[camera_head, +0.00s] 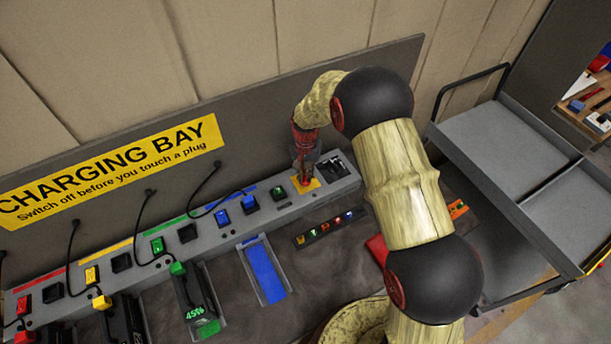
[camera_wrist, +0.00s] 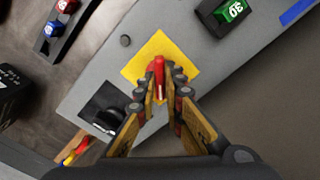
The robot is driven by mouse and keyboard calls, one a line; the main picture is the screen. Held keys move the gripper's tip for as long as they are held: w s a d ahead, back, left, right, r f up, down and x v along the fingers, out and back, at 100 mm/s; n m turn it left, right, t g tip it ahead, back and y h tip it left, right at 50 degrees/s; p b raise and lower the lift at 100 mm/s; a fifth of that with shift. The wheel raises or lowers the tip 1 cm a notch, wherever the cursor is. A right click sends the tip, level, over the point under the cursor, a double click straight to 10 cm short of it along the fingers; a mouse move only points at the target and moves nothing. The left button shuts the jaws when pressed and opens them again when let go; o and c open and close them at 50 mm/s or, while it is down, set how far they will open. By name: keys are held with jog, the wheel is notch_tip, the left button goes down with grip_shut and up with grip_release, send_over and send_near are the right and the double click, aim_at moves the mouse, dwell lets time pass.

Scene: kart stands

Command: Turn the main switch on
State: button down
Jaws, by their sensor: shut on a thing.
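The main switch is a red handle (camera_wrist: 158,67) on a yellow plate (camera_wrist: 186,60), near the right end of the grey charging strip (camera_head: 215,223). The yellow plate also shows in the head view (camera_head: 312,185). My gripper (camera_wrist: 160,90) is shut on the red handle, with one finger on each side of it. In the head view my gripper (camera_head: 304,165) points down at the plate and hides most of the handle. The handle's base and its exact turn are partly hidden by the fingers.
Charging sockets, coloured plugs and cables fill the strip's left. A yellow CHARGING BAY sign (camera_head: 110,168) hangs behind. A blue slot (camera_head: 265,271) lies in front. A grey cart (camera_head: 520,137) stands right.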

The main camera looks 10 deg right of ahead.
aim_at(305, 176)
jog(key=m+b, duration=0.1)
jog(key=m, duration=0.3)
jog(key=shift+m, duration=0.3)
jog(key=m, duration=0.4)
jog(key=shift+m, duration=0.4)
jog(key=c, duration=2)
grip_release()
jog(key=shift+o, duration=0.5)
notch_tip(305, 176, up, 12)
